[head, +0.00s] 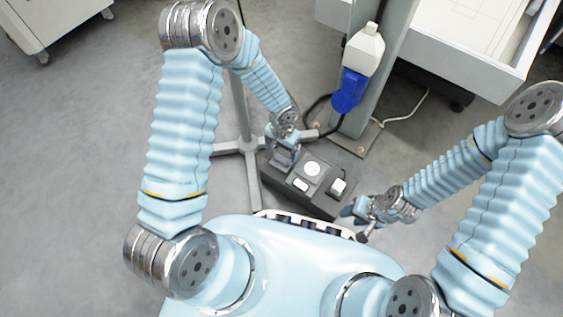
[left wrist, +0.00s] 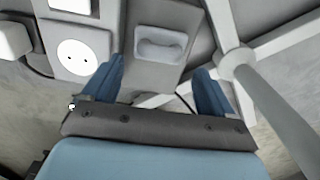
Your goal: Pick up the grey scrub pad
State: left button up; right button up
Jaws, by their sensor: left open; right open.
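A small pale grey block with rounded edges, apparently the grey scrub pad (left wrist: 163,45), sits on one end of a dark grey unit (left wrist: 130,75) in the left wrist view. My left gripper (left wrist: 160,66) is open, its two blue fingers on either side of the pad's line and apart from it. In the head view the left gripper (head: 284,157) is over the left end of the dark unit (head: 325,203) and largely covers the pad. My right gripper (head: 360,215) is open and empty at the unit's right end.
A grey stand (head: 243,147) with splayed legs is close on the left. A white bottle with a blue lower part (head: 363,55) hangs on a post behind. Grey floor lies open at left.

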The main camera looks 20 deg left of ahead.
aim_at(281, 158)
pick_arm(q)
jog(key=f, duration=0.1)
jog(key=f+b, duration=0.1)
jog(key=f, duration=0.3)
jog(key=shift+s+f+b, duration=0.1)
jog(key=shift+s+b, duration=0.2)
jog(key=c, duration=0.7)
jog(key=shift+r, duration=0.35)
jog(key=r, duration=0.1)
jog(key=r+p, duration=0.1)
jog(key=r, duration=0.1)
jog(key=shift+s+d+r, duration=0.15)
jog(key=shift+d+r, duration=0.05)
jog(key=s+d+r, duration=0.3)
jog(key=s+d+r+p, duration=0.1)
jog(key=s+d+r, duration=0.1)
jog(key=s+r, duration=0.1)
jog(key=s+d+r, duration=0.3)
jog(key=s, duration=0.1)
jog(key=shift+s+d+p, duration=0.2)
jog(key=shift+d+p, duration=0.1)
